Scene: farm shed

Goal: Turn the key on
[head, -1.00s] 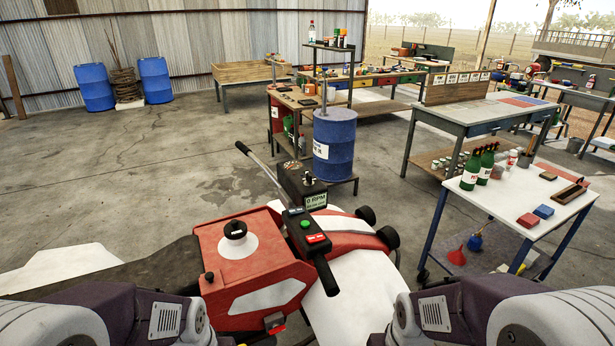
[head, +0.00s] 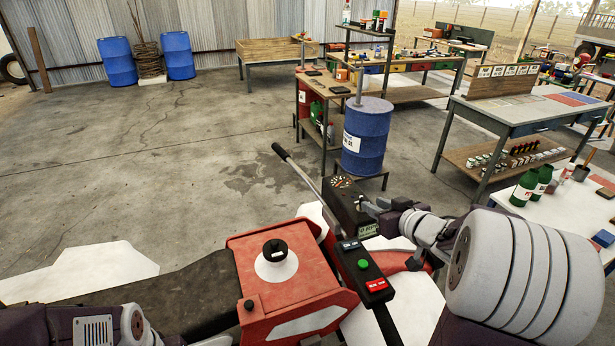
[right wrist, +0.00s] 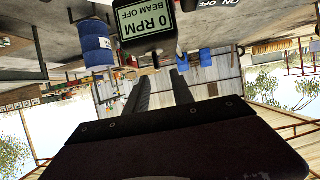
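The dark control box (head: 345,204) with a dial on top and a green display stands on the red machine. In the right wrist view, upside down, the display (right wrist: 147,24) reads "0 RPM BEAM OFF", and an "ON OFF" label (right wrist: 218,4) shows at the top edge. I cannot make out the key; my right gripper is in front of the box's right side in the head view. My right gripper (head: 373,206) is close to that side, its two fingers apart with nothing visible between them in the right wrist view (right wrist: 161,80). My left gripper is out of the head view.
A panel with a green button and red switch (head: 364,265) sits nearer than the box. A long lever (head: 298,168) rises beyond it. A blue drum (head: 366,140) stands behind. A white table with green bottles (head: 535,184) is at the right. Open floor lies left.

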